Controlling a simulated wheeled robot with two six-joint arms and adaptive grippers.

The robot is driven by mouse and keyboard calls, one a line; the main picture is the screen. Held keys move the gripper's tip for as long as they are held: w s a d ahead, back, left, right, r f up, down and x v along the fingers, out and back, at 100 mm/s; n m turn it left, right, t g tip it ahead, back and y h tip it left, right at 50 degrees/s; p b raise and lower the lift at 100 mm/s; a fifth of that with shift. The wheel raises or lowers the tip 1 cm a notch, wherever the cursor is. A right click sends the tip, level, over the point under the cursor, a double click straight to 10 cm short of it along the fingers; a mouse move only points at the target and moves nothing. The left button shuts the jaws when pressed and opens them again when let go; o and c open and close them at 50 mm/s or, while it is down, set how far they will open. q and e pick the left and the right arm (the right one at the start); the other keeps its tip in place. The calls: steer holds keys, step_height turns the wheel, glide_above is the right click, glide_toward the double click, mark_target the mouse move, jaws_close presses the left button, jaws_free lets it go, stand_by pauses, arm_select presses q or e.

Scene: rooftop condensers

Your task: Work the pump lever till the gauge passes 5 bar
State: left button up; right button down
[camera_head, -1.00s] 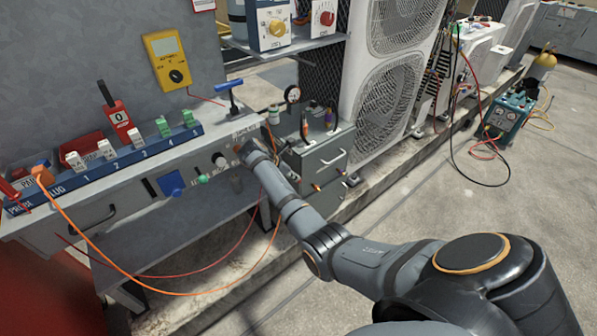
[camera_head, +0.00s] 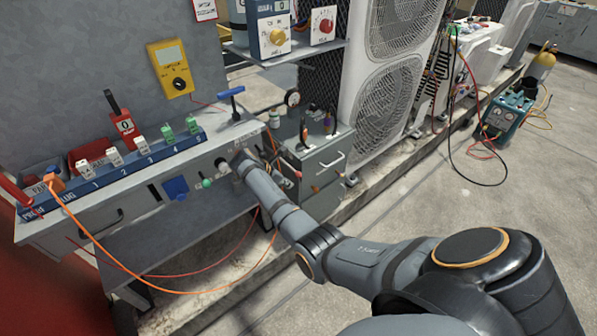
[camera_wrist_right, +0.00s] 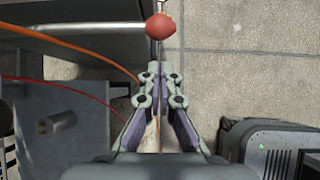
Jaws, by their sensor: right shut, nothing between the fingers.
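A red ball knob (camera_wrist_right: 160,25) on a thin metal rod shows in the right wrist view; it may be the pump lever's end, but I cannot tell for sure. My right gripper (camera_wrist_right: 159,76) is shut and empty, its tips just short of the knob and apart from it in the picture. In the head view my right gripper (camera_head: 238,160) is at the front edge of the workbench (camera_head: 140,170), where the arm hides part of the front panel. A small round gauge (camera_head: 292,98) stands behind the bench's right end; its needle is too small to read. My left gripper is out of view.
A blue T-handle (camera_head: 231,92) stands on the bench's right end. A yellow meter (camera_head: 170,68) hangs on the wall. An orange cable (camera_head: 110,262) loops below the bench front. A grey cabinet (camera_head: 325,165) stands right of the gripper.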

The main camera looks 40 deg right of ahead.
steer(key=v, duration=1.2)
